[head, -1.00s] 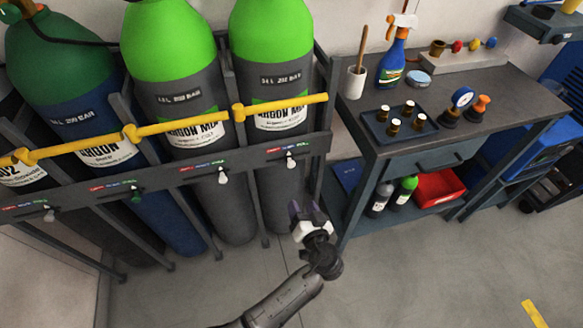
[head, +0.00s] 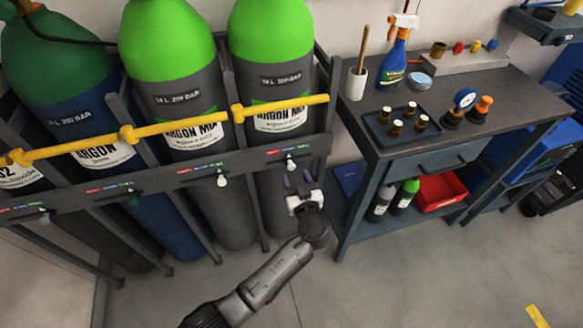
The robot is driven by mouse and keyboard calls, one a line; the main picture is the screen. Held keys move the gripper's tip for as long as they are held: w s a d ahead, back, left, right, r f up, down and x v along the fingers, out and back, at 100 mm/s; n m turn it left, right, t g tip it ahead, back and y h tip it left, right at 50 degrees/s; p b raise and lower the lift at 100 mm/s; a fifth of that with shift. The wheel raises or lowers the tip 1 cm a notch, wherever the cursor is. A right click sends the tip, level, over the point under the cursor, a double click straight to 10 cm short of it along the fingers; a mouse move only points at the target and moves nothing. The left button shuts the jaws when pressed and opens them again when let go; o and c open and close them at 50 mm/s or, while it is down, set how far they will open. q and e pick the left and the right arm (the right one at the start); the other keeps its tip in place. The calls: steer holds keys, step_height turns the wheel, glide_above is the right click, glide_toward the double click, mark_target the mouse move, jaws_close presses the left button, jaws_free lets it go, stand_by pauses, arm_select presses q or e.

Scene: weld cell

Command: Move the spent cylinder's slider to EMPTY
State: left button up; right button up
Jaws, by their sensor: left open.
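A grey rail (head: 170,182) crosses the cylinder rack, with small red, blue and green labels too small to read. Which cylinder is spent I cannot tell. My left gripper (head: 297,180) is open just below the far-right slider, with no clear contact. My right gripper is not in view.
A yellow bar (head: 180,125) runs across the cylinders above the rail. A workbench (head: 470,95) stands close to the right, with a tray of small parts (head: 375,126), a spray bottle (head: 395,60) and a regulator. The floor in front is clear.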

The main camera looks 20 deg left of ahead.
mark_target(292, 168)
arm_select(q)
steer(key=shift+b+x, duration=0.5)
steer(key=shift+x, duration=2.1)
jaws_close()
